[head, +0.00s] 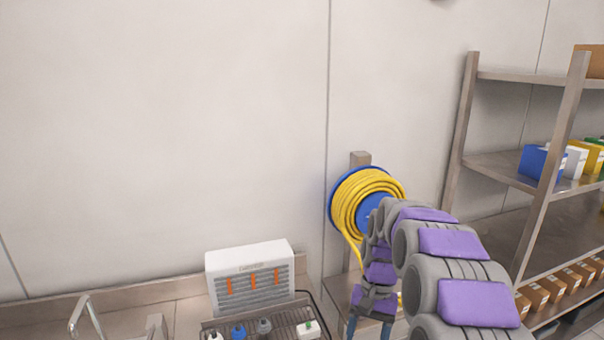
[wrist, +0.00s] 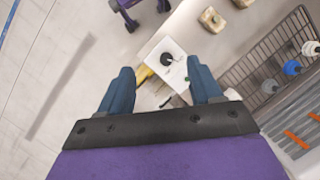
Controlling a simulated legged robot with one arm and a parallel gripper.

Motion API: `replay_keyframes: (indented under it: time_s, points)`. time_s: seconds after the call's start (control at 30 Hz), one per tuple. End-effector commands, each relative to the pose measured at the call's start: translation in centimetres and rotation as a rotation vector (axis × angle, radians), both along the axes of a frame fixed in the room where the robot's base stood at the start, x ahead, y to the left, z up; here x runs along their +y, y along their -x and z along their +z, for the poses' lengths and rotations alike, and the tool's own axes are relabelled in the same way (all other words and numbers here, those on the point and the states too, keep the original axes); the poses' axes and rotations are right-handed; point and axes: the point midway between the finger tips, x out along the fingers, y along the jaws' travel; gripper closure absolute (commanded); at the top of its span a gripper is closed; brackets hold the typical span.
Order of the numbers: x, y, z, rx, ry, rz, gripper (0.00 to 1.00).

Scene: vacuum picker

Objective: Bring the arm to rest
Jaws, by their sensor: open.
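My arm, grey with purple pads, rises from the lower right of the head view and bends over so that my gripper (head: 369,328) points down at the bottom edge. In the wrist view my gripper (wrist: 163,92) shows two blue fingers set wide apart. It is open, with nothing held between the fingers. Below and beyond the fingers, a white square piece with a dark round centre (wrist: 166,60) lies on a light surface. The fingers look apart from it.
A yellow hose reel (head: 362,200) is behind my arm. A metal shelf (head: 490,165) with boxes stands at right. The wall area at upper left is clear.

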Motion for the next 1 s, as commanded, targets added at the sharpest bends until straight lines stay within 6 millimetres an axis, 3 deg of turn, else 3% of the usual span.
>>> replay_keyframes:
  time_s: [0.2,0.5,0.73,1.0]
  points:
    - [0.9,6.0,2.6,-0.037,0.004,0.076,0.36]
    - [1.4,14.6,4.2,-0.085,0.019,0.168,0.36]
    - [1.3,21.7,3.8,-0.118,0.038,0.231,0.36]
    - [0.8,29.3,1.9,-0.149,0.060,0.290,0.36]
